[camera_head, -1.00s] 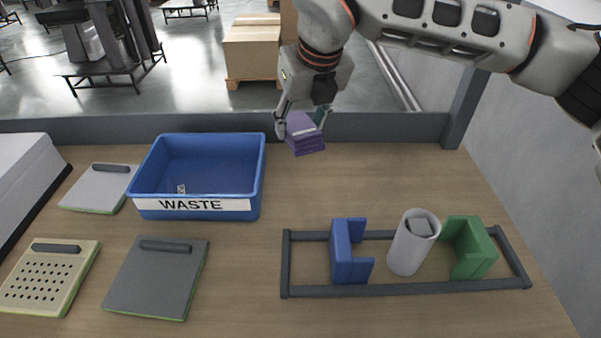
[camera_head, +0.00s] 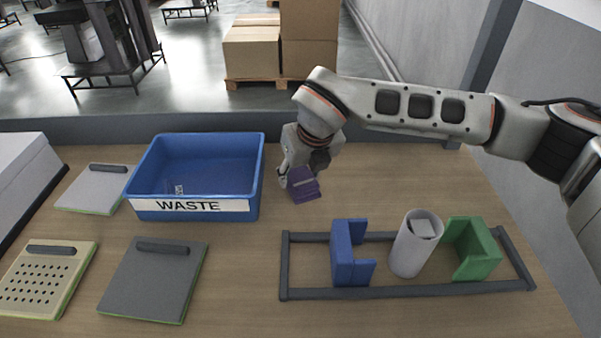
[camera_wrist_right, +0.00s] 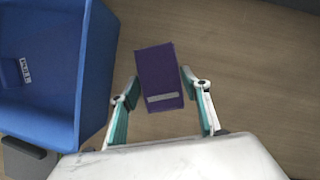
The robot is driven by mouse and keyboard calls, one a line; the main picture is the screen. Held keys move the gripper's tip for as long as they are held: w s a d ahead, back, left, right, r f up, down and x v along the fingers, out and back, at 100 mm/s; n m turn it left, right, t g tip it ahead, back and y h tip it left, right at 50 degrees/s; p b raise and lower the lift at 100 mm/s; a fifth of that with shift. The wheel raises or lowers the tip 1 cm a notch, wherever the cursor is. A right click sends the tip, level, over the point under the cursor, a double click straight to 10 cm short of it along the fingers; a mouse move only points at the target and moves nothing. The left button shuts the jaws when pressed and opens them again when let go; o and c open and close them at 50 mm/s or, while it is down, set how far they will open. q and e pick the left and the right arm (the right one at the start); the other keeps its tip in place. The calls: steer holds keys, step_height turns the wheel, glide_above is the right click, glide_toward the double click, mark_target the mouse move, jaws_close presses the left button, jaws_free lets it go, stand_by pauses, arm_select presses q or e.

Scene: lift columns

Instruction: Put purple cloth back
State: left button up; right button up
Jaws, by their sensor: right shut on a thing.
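The purple cloth (camera_head: 303,184) is a folded block with a pale label strip. It hangs from my right gripper (camera_head: 298,172), just right of the blue waste bin and above the wooden table. In the right wrist view the cloth (camera_wrist_right: 158,77) sits between the two teal-lined fingers of my right gripper (camera_wrist_right: 160,92), which is shut on it. A dark rack (camera_head: 400,292) at the front right holds a blue bracket (camera_head: 342,258), a grey cylinder (camera_head: 408,255) and a green bracket (camera_head: 478,254). My left gripper is not in view.
Several flat boards with handles, such as the dark grey one (camera_head: 150,285), lie at the left. The table behind the rack is mostly clear.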

steer(key=shift+f, duration=0.1)
steer(key=o, duration=1.1)
steer(key=shift+p+v, duration=0.35)
steer(key=shift+v, duration=5.8)
steer(key=shift+a, duration=0.1)
